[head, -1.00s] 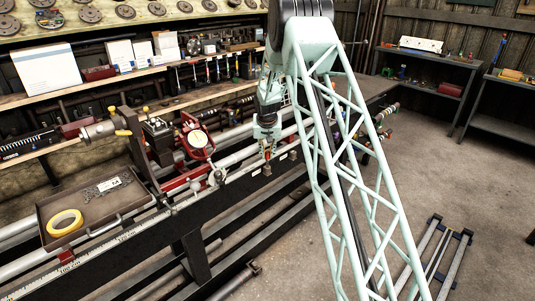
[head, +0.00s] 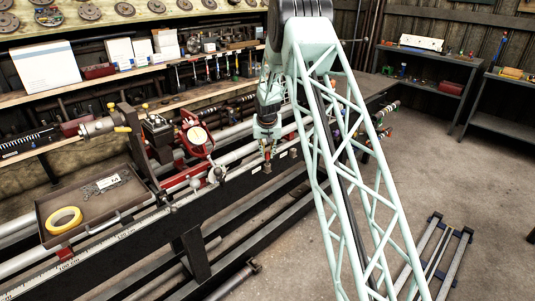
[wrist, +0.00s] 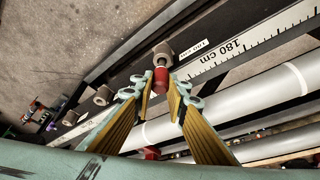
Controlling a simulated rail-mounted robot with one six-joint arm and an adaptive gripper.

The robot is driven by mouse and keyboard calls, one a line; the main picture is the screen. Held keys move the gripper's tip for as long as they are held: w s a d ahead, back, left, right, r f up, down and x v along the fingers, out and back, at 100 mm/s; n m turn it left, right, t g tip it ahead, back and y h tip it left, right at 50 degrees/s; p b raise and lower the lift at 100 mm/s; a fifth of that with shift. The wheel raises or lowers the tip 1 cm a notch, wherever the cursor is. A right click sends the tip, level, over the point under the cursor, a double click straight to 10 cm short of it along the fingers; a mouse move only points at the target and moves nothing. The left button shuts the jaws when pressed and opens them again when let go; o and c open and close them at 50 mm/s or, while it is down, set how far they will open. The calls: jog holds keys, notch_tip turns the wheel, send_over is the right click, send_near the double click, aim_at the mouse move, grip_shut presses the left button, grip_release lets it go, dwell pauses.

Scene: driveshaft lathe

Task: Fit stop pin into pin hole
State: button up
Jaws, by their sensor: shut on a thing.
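My gripper (wrist: 165,88) points down at the front side of the lathe bed. Its fingers are shut on the red stop pin (wrist: 160,80), whose red end shows between the fingertips in the wrist view. A small grey-brown block (wrist: 163,55) sits right at the end of the pin; a round opening shows on it. The pin's lower end and the hole around it are hidden, so I cannot tell how deep the pin sits. In the head view my gripper (head: 267,150) is just above the same block (head: 267,168).
More small blocks (wrist: 103,95) line the dark rail. A scale strip (wrist: 240,48) marked 180 cm and grey bars (wrist: 240,97) run beside it. A red dial-gauge stand (head: 195,137) and a tray (head: 50,200) with a yellow tape roll (head: 64,221) lie left.

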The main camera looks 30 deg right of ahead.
jog(key=shift+f+b, duration=0.75)
jog(key=shift+f, duration=0.5)
dwell(0.4)
jog(key=o, duration=1)
jog(key=shift+c, duration=0.2)
jog(key=v, duration=1.2)
dwell(0.8)
